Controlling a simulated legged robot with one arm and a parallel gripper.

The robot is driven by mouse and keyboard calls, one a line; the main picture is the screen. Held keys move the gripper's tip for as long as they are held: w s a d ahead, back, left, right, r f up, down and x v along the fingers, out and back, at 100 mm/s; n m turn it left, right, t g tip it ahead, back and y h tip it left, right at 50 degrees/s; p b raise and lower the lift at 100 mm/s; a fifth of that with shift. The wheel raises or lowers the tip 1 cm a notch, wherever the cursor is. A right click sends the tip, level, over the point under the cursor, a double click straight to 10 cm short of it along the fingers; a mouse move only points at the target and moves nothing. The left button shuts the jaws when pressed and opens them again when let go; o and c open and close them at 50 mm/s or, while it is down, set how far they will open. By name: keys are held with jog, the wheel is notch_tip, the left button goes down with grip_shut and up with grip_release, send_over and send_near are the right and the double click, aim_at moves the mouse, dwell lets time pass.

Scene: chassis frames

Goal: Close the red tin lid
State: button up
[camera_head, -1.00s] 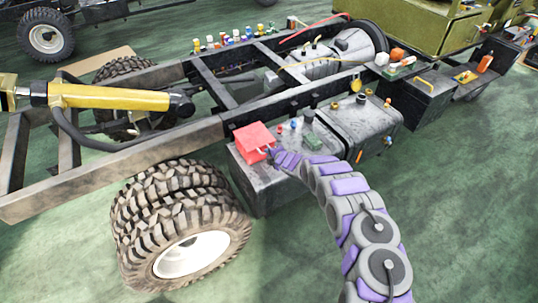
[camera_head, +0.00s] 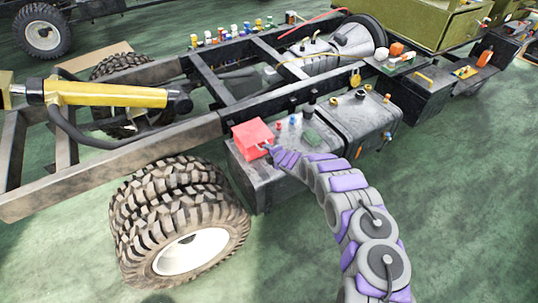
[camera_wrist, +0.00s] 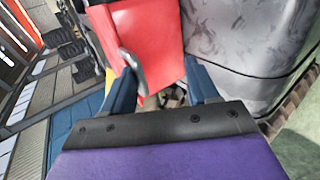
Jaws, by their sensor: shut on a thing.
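The red tin (camera_head: 252,134) sits on the left end of the grey metal box beside the chassis rail. In the wrist view its red surface (camera_wrist: 155,30) fills the top middle. A small grey, curved metal piece (camera_wrist: 132,70), like a handle or latch, stands out at the tin's near side. My gripper (camera_head: 267,149) is at the tin's near right edge, shut on this grey piece. In the wrist view, my gripper's blue fingers (camera_wrist: 162,84) lie on either side, the left one close to the piece. How far the lid stands open is hard to tell.
The grey metal box (camera_head: 268,183) carries small coloured caps and a green block to the right of the tin. A dark tank (camera_head: 355,125) stands farther right. The chassis rail (camera_head: 130,165) runs behind, with large tires (camera_head: 180,215) at lower left. The green floor at right is clear.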

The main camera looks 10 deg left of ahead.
jog(key=shift+s+d+f, duration=0.15)
jog(key=shift+s+f, duration=0.2)
jog(key=shift+f, duration=0.05)
jog(key=r+p+v, duration=0.1)
jog(key=p+v, duration=0.2)
jog(key=v, duration=1.4)
jog(key=shift+w, duration=0.3)
